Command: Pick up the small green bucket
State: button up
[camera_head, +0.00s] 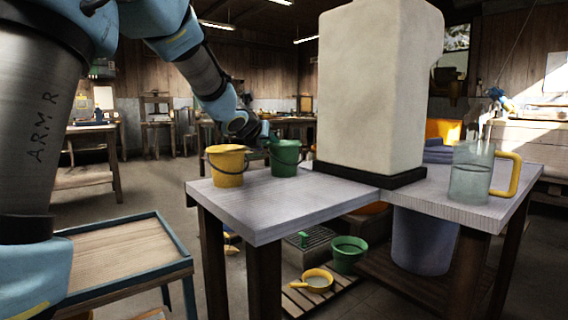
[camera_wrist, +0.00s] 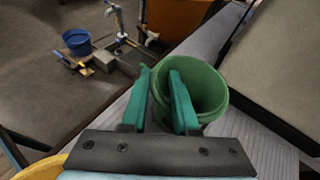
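The small green bucket (camera_head: 285,160) stands upright on the grey-topped table, right of a yellow bucket. It also shows in the wrist view (camera_wrist: 208,88), where I look into its round mouth. My gripper (camera_head: 268,138) is at the bucket's left rim in the head view. In the wrist view its two green fingers (camera_wrist: 160,85) are apart, one outside the bucket and one over its mouth. The near wall and rim lie between them. I cannot tell whether the fingers touch the wall.
The yellow bucket (camera_head: 227,166) stands close on the left. A large pale block (camera_head: 370,85) on a dark base stands to the right. A glass jug (camera_head: 470,172) with a yellow handle is further right. Another green bucket (camera_head: 348,255) and a yellow pan (camera_head: 317,280) are below the table.

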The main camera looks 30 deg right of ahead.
grip_shut()
jog(key=shift+f, duration=0.1)
dwell(1.0)
